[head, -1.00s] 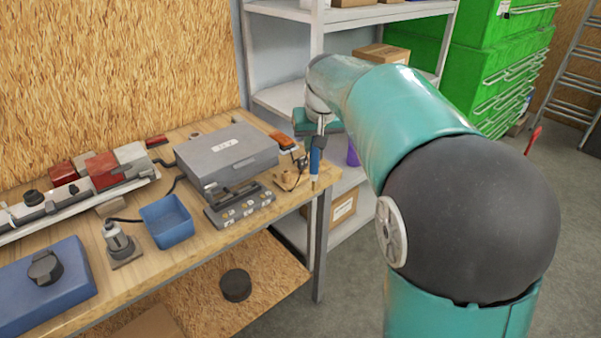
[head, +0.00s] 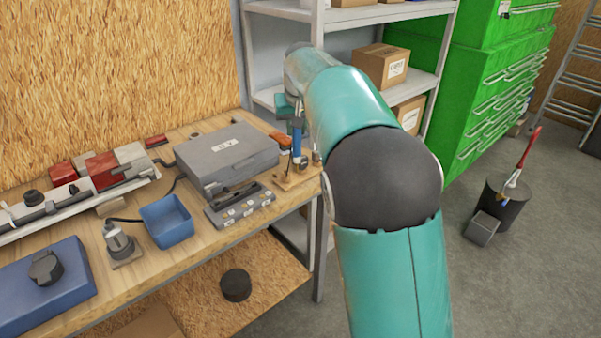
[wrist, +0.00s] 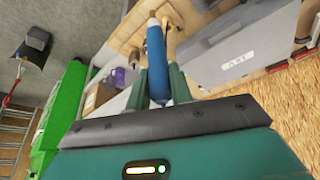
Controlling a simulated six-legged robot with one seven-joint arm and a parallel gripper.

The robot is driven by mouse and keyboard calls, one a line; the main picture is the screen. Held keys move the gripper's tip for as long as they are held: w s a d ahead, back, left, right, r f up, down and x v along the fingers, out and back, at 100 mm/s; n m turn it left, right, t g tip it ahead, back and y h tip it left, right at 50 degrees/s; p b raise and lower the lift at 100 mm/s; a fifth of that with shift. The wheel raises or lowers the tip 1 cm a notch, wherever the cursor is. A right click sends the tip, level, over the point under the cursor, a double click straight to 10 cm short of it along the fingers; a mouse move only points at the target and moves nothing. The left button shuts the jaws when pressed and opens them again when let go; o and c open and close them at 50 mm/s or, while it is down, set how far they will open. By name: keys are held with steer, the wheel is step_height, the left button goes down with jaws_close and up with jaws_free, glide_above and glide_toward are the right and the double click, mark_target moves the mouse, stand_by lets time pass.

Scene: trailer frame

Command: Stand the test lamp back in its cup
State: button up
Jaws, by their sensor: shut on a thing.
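The test lamp shows as a blue handle (head: 297,146) at the back right end of the bench. My gripper (head: 297,122) is shut on it from above and holds it about upright. In the wrist view the blue handle (wrist: 156,62) runs between the two green fingers of my gripper (wrist: 160,84), its far end toward the bench. Below it is a small wooden stand (head: 290,180) with short upright pieces. I cannot make out which of these is the cup, nor whether the lamp's lower end touches anything.
A grey case (head: 226,150) and a grey terminal block (head: 240,204) lie just left of the stand. A blue open box (head: 167,222) stands farther left. The bench's right edge is close to the stand. A white shelf (head: 390,12) rises behind.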

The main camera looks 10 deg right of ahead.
steer(key=w+a, duration=0.2)
steer(key=w, duration=0.5)
steer(key=shift+a, duration=0.2)
steer(key=shift+f, duration=2.4)
steer(key=shift+f, duration=0.5)
